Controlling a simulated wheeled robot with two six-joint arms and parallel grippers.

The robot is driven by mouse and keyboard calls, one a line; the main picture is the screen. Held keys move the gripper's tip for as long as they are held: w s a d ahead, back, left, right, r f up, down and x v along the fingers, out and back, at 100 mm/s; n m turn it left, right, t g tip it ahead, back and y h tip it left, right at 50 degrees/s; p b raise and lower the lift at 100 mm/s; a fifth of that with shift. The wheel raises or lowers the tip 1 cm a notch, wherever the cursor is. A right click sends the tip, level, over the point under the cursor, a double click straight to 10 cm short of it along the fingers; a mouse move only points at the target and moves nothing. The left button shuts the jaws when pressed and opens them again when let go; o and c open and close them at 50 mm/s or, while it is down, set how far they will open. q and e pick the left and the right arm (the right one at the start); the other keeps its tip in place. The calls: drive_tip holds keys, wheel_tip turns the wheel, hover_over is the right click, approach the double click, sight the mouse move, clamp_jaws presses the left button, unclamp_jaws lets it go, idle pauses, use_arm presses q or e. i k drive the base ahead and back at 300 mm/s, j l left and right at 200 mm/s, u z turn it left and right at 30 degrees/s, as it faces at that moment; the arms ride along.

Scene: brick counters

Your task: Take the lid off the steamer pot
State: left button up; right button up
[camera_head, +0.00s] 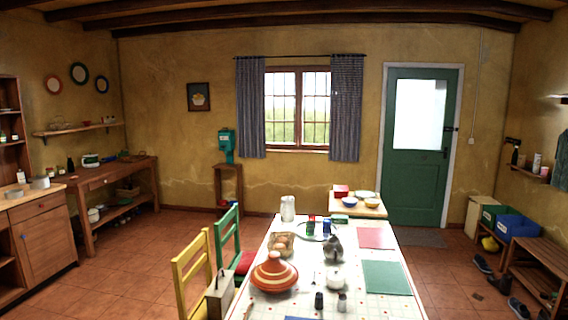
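I cannot tell for certain which vessel is the steamer pot. Small grey metal pots stand on the wooden counter at the far left, one at the back (40,182) and one nearer the front (13,193). They are too small to make out a lid. On the dining table, a small white lidded pot (335,279) stands right of an orange striped tagine (273,273) with a conical lid. A dark grey kettle-like vessel (333,248) stands behind them. Neither of my grippers shows in the view.
The long dining table (390,306) fills the near centre, with yellow (193,262) and green (228,236) chairs on its left. A wooden bench (140,170) stands along the left wall. Tiled floor (130,265) is open between counter and chairs. Shoes and crates lie at right.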

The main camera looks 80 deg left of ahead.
sight(45, 183)
drive_tip(key=u, duration=4.35)
drive_tip(key=i+z, duration=0.2)
drive_tip(key=i, duration=3.95)
drive_tip(key=i+l, duration=0.15)
drive_tip(key=i, duration=2.25)
drive_tip(key=i+l+u, duration=0.1)
drive_tip(key=i+u, duration=0.25)
drive_tip(key=i, duration=0.2)
drive_tip(key=i+l+u, duration=0.3)
drive_tip(key=i, duration=0.25)
drive_tip(key=i+l+u, duration=0.35)
drive_tip(key=i, duration=0.15)
